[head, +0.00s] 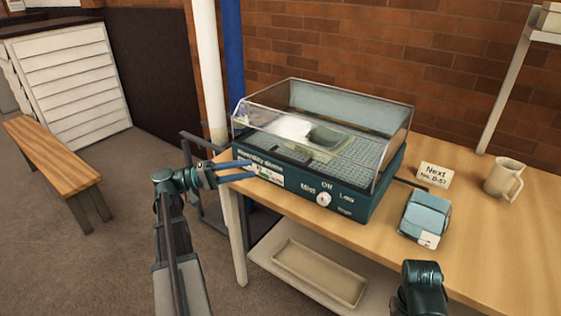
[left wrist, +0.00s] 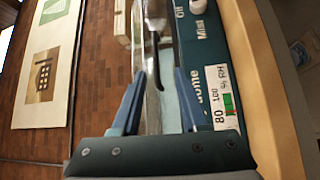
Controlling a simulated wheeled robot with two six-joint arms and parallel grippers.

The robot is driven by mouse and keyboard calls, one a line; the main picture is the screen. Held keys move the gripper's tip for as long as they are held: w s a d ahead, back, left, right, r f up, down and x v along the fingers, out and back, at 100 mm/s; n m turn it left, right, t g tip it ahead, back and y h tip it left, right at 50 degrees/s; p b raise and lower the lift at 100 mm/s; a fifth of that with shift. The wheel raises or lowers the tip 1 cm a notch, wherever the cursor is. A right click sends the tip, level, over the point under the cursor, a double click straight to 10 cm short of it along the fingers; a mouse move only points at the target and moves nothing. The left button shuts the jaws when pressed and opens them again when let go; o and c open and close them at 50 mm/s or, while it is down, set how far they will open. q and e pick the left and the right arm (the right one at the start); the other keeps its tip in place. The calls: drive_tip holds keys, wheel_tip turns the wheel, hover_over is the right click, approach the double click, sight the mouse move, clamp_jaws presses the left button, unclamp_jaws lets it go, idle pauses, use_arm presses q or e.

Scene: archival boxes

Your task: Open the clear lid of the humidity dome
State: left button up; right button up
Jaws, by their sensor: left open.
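The humidity dome (head: 300,192) is a teal box with dials on its front, standing on the wooden table. Its clear lid (head: 385,140) sits down over the base, and a grey grid tray with a pale item shows through it. My left gripper (head: 256,169) is open at the dome's front left corner, near the lid's lower edge. In the left wrist view, the clear lid's edge (left wrist: 140,40) runs up between the two spread blue fingers (left wrist: 163,75); I cannot tell whether they touch it. The lettered teal front (left wrist: 200,70) is beside the right finger.
A teal box (head: 426,215), a small sign (head: 434,176) and a cream mug (head: 504,178) stand right of the dome. A lower shelf holds a shallow tray (head: 318,275). White and blue pipes (head: 232,60) rise behind the table's left end. A wooden bench (head: 50,152) is at left.

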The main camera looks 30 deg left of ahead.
sight(283, 158)
use_arm(q)
drive_tip(key=shift+t, duration=0.3)
drive_tip(key=x, duration=0.4)
drive_tip(key=p+x, duration=0.1)
drive_tip(key=x, duration=0.3)
drive_tip(key=p+x, duration=0.1)
drive_tip(key=x, duration=0.3)
drive_tip(key=shift+w+r, duration=0.3)
drive_tip(key=shift+w, duration=0.05)
clamp_jaws()
idle(0.9)
